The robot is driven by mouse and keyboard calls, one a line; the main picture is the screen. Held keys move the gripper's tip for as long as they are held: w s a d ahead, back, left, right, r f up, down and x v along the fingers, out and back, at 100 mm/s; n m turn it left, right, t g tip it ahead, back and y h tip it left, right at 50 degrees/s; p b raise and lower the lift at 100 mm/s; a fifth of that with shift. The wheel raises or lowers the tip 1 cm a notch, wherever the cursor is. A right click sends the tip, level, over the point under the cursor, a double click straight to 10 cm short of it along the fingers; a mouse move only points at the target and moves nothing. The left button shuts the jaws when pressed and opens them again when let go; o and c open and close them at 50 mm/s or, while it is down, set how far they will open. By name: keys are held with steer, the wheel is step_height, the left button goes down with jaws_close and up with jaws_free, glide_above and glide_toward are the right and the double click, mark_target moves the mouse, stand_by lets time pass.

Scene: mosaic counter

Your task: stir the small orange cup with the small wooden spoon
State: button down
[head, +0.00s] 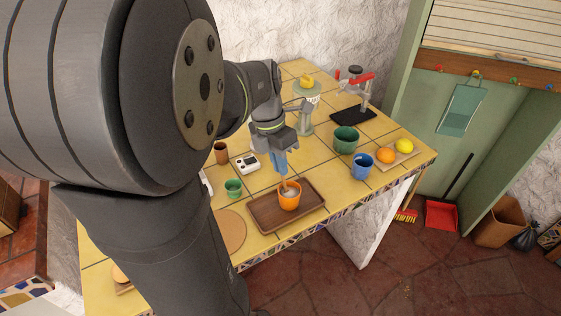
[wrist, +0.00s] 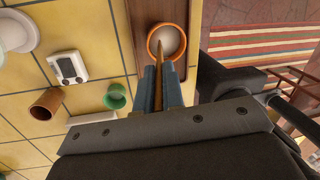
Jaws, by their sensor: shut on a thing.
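The small orange cup (head: 289,200) stands upright on a brown wooden tray (head: 262,217), with pale content inside. It also shows at the top of the wrist view (wrist: 179,34). My gripper (head: 281,168) is directly above the cup, its blue fingers shut on the small wooden spoon (wrist: 159,57). The spoon's lower end reaches down into the cup; its tip is hidden in the content. In the wrist view the fingers (wrist: 160,88) point toward the cup, with the spoon between them. Whether the spoon touches the cup's wall I cannot tell.
Left of the tray are a small green cup (head: 233,187), a brown cup (head: 221,153) and a white device (head: 248,163). To the right stand a larger green pot (head: 345,139), a blue mug (head: 362,166) and fruit on a board (head: 402,159). The counter's front edge is close to the tray.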

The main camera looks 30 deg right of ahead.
steer(key=shift+s+d, duration=0.15)
steer(key=shift+s, duration=0.15)
steer(key=shift+r, duration=0.15)
steer(key=shift+v, duration=3.1)
steer(key=shift+s+d+v, duration=0.1)
steer(key=shift+s+v, duration=0.1)
steer(key=shift+v, duration=0.8)
steer(key=shift+s+d+v, duration=0.1)
steer(key=shift+s+v, duration=0.05)
steer(key=shift+v, duration=0.85)
